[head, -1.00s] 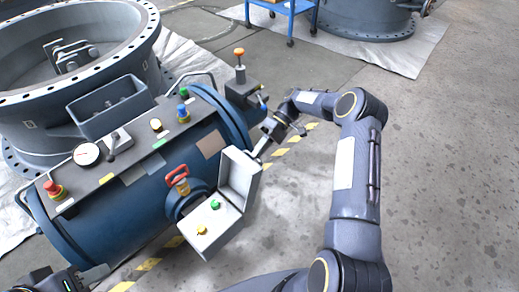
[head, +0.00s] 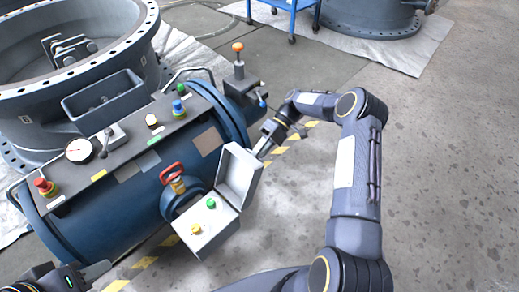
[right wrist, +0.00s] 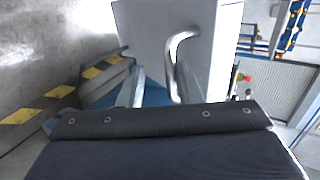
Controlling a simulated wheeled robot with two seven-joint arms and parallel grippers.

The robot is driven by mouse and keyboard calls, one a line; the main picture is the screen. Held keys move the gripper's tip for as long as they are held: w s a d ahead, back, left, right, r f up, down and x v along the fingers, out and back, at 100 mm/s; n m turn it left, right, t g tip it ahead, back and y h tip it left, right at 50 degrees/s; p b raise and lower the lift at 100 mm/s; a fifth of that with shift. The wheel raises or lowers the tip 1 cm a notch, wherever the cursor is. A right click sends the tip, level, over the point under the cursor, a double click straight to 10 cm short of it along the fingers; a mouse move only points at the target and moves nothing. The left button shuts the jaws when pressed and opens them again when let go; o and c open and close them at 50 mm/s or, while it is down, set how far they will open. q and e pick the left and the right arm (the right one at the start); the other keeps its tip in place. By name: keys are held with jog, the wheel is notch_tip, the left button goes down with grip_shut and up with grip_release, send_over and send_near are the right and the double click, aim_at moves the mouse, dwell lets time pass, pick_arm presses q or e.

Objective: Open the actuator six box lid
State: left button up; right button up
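The actuator box (head: 208,238) is a light grey box on the front of the blue actuator cylinder (head: 120,205). Its lid (head: 239,175) stands raised, and a green and a yellow button show inside. My right gripper (head: 264,150) is behind the lid, on its outer side. In the right wrist view the lid (right wrist: 150,35) fills the upper middle, with a curved metal handle (right wrist: 176,55). There my right gripper (right wrist: 161,85) has its fingers apart, close to the handle; I cannot tell whether they touch the lid. My left gripper (head: 98,270) is at the lower left, partly cut off.
A red handle (head: 171,172) stands beside the box. The panel on the cylinder carries a gauge (head: 79,150), a red button (head: 44,187) and several knobs. A large flanged valve body (head: 120,45) is behind. The floor (head: 450,170) at right is clear.

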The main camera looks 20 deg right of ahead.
jog(key=shift+o, duration=0.7)
jog(key=shift+d+f, duration=0.1)
jog(key=shift+f, duration=0.15)
jog(key=shift+r, duration=0.15)
jog(key=shift+w+r, duration=0.1)
jog(key=shift+r, duration=0.05)
jog(key=p+v, duration=0.1)
jog(key=v, duration=0.6)
jog(key=shift+d+r, duration=0.2)
jog(key=shift+d, duration=0.1)
jog(key=shift+w+r, duration=0.1)
